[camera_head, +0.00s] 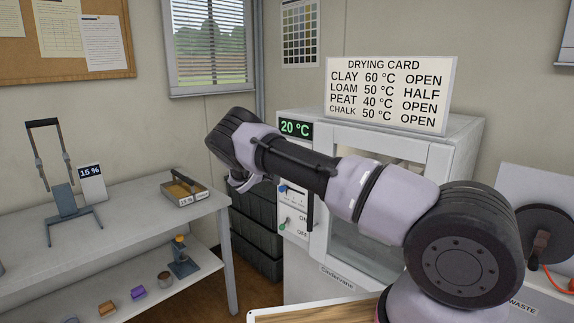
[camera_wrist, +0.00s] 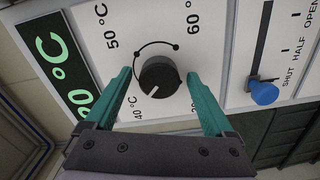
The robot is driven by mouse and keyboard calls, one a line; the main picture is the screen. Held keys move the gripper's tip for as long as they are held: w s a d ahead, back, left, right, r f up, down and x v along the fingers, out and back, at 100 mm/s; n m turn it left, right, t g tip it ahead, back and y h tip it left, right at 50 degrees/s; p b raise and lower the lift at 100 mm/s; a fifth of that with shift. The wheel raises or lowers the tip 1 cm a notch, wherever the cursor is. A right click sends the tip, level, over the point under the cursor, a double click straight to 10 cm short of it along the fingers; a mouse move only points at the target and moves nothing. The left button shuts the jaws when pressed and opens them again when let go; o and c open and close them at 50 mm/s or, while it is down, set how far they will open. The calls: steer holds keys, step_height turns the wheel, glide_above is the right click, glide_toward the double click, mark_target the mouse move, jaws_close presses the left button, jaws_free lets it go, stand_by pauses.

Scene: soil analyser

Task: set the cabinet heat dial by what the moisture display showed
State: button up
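In the wrist view the black heat dial (camera_wrist: 158,77) sits on the white cabinet panel, its white mark pointing down-left toward 40 °C. Labels for 50 °C and 60 °C lie above it. My gripper (camera_wrist: 159,76) is open, one teal finger on each side of the dial with gaps showing; contact cannot be made out. In the head view my arm hides the dial. The cabinet (camera_head: 466,142) has a green display (camera_head: 296,129) reading 20 °C. A moisture display (camera_head: 91,171) on the left bench reads 15 %. The drying card (camera_head: 390,94) lists clay 60, loam 50, peat 40, chalk 50.
A blue vent slider knob (camera_wrist: 264,93) stands at SHUT beside the dial. A green ON/OFF switch (camera_head: 284,225) is lower on the panel. A bench (camera_head: 120,238) with a soil tray (camera_head: 185,201) is left. Dark crates (camera_head: 255,240) stand between bench and cabinet.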

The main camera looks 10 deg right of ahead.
steer(key=v, duration=1)
steer(key=shift+s+a, duration=0.25)
steer(key=shift+a, duration=0.05)
